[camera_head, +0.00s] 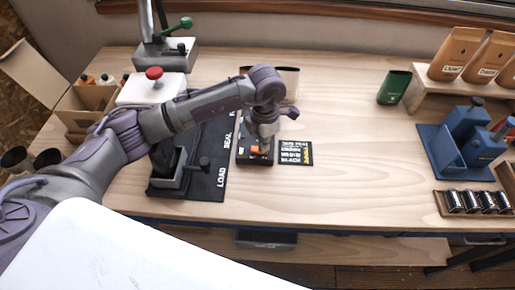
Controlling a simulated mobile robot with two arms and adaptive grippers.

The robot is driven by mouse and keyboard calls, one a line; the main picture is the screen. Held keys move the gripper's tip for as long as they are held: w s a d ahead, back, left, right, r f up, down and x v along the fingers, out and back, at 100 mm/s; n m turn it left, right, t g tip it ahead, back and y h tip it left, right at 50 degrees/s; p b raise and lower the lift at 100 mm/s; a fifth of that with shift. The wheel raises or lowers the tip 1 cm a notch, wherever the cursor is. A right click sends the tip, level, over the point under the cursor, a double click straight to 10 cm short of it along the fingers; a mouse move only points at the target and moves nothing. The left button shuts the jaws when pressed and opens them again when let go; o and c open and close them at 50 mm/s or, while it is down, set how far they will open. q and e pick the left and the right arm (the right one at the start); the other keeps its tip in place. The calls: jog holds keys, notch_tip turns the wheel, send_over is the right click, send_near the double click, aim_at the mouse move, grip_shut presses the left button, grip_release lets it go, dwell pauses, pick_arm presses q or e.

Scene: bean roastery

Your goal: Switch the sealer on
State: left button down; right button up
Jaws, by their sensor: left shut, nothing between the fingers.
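A dark box with an orange switch (258,150) stands on the wooden table, right of the black mat (212,172); it looks like the sealer's switch box. My left arm reaches across from the left. Its gripper (266,140) points down over this box, shut and empty, with its tips close to the orange switch. I cannot tell whether they touch it, or which way the switch is set. The gripper and wrist hide the back part of the box. My right gripper is not in view.
A small black card (295,152) lies right of the box. A dark device with a lever (172,182) stands on the mat, partly behind my arm. A green pouch (394,87), a blue holder (440,160) and a rack of dark jars (478,203) stand right. The table's middle right is clear.

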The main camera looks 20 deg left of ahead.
pick_arm(q)
jog(key=shift+r+p, duration=0.6)
jog(key=shift+r, duration=0.25)
jog(key=shift+r+p, duration=1.3)
jog(key=shift+r, duration=1.25)
